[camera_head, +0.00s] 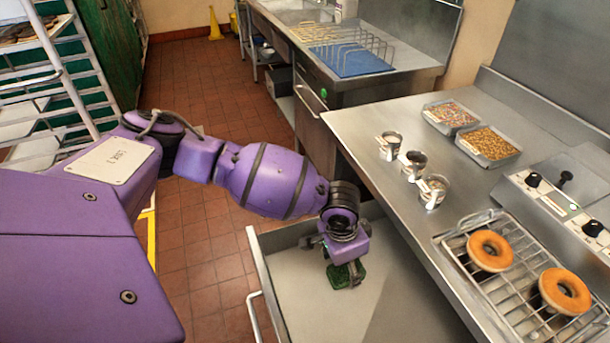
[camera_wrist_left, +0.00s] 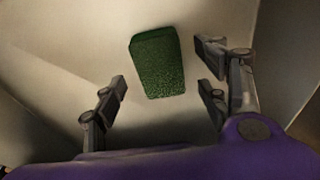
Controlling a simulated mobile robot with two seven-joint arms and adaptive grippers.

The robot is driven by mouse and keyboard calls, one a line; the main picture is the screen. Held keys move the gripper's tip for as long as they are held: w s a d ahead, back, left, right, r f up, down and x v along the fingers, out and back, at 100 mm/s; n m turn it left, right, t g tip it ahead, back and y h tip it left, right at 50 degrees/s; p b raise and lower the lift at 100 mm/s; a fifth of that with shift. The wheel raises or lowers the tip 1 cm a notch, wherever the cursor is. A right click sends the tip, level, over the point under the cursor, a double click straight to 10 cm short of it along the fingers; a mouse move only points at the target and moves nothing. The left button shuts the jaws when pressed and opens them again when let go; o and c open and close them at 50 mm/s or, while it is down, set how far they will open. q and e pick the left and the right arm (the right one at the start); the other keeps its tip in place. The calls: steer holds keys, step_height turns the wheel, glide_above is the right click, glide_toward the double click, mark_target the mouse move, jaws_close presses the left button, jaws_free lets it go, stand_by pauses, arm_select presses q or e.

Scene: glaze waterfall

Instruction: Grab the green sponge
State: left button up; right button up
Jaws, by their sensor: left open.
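The green sponge (camera_head: 340,277) lies on the bottom of an open drawer (camera_head: 375,318), partly hidden under my left gripper in the head view. In the left wrist view the sponge (camera_wrist_left: 158,62) is a dark green block, fully visible. My left gripper (camera_head: 346,265) points down into the drawer above the sponge. In the left wrist view my left gripper (camera_wrist_left: 165,90) is open, with a finger on either side and the sponge just beyond the fingertips, apart from them. My right gripper is not in view.
A steel counter (camera_head: 365,130) runs along the right of the drawer. It holds small metal cups (camera_head: 413,165), sprinkle trays (camera_head: 488,145) and a wire rack (camera_head: 490,290) with two donuts (camera_head: 565,290). The drawer walls surround my left gripper; the drawer floor around the sponge looks bare.

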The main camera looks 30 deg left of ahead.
mark_target(346, 273)
arm_select(q)
steer(key=shift+w+d+f, duration=0.1)
steer(key=shift+w+f, duration=0.05)
steer(key=shift+f, duration=0.6)
steer(key=shift+w+d+f, duration=0.1)
steer(key=shift+f, duration=0.6)
steer(key=shift+c, duration=0.5)
steer(key=c, duration=0.7)
